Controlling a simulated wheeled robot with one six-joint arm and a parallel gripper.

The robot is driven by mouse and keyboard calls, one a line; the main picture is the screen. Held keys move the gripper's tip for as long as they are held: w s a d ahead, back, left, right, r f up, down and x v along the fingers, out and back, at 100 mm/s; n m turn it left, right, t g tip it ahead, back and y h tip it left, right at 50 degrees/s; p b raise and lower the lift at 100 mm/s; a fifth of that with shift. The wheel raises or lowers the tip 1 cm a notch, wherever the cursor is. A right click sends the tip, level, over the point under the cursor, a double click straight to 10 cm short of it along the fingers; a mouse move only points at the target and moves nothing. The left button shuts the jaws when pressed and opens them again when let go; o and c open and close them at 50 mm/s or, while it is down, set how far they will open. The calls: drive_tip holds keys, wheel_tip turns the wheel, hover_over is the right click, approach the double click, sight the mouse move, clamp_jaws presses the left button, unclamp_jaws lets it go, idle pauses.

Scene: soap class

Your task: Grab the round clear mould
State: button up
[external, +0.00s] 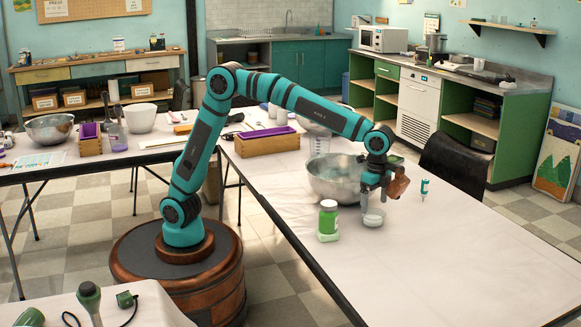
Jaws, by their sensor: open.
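A small round, pale, see-through mould (373,218) sits on the white-covered table, in front of the metal bowl. My gripper (373,203) points down just above it, with its jaws open. The fingertips are close to the mould's rim. At this size I cannot tell whether they touch it or how far they reach around it. Nothing is visibly held between the jaws.
A large metal bowl (332,178) stands close behind my gripper. A green jar (328,219) stands to its left and a small teal bottle (424,189) to its right. A wooden box with purple lining (267,142) is farther back. The table's front right is clear.

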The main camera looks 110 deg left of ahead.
sight(374, 213)
drive_tip(key=shift+a+f, duration=0.15)
drive_tip(key=shift+f, duration=2.45)
drive_tip(key=c, duration=0.8)
